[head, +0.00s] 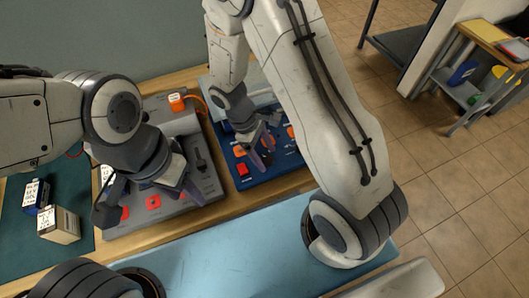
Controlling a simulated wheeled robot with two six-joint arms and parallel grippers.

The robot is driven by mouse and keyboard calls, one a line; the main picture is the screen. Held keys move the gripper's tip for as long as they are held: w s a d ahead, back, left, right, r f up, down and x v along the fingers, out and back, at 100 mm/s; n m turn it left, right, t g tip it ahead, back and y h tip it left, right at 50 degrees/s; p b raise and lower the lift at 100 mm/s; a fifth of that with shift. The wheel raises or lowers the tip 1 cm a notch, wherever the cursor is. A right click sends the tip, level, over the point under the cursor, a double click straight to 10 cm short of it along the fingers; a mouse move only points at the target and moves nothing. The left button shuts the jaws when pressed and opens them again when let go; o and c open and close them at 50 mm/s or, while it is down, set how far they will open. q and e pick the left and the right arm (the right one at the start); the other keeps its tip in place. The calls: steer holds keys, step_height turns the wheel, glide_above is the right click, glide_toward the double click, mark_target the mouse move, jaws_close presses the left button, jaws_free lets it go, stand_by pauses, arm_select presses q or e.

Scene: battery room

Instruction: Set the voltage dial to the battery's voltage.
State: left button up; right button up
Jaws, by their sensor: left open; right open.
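A grey panel (205,185) with red controls (153,202) lies on the wooden table. A blue panel (285,160) with orange knobs (291,132) and a red square button (242,169) lies to its right. I cannot tell which control is the voltage dial, nor read any marking. Two batteries with white labels, one dark blue (44,196) and one beige (62,228), stand at the left; their print is too small to read. My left gripper (150,194) is open over the grey panel. My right gripper (264,158) is open over the blue panel, partly hiding its knobs.
A green mat (18,245) lies under the batteries. An orange connector (177,102) with an orange cable sits behind the grey panel. A light-blue surface (230,250) spans the front. A shelf (460,90) stands at the far right, with open tiled floor before it.

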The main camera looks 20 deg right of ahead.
steer(key=shift+f, duration=0.1)
jaws_close()
steer(key=shift+m, duration=0.3)
steer(key=m+y+p, duration=0.1)
steer(key=m, duration=0.1)
steer(key=shift+w+d+m+g, duration=0.1)
steer(key=shift+d+m+g, duration=0.05)
steer(key=shift+m+g, duration=0.2)
steer(key=m+y+p, duration=0.1)
steer(key=m, duration=0.2)
steer(key=shift+d+m, duration=0.1)
steer(key=shift+m, duration=0.15)
steer(key=m+y, duration=0.1)
steer(key=m, duration=0.2)
steer(key=shift+w+d+m+g+y, duration=0.1)
steer(key=shift+m+g+y, duration=0.2)
steer(key=shift+y, duration=0.1)
steer(key=shift+d+m+y, duration=0.15)
steer(key=shift+m+y, duration=0.55)
steer(key=shift+m, duration=1.1)
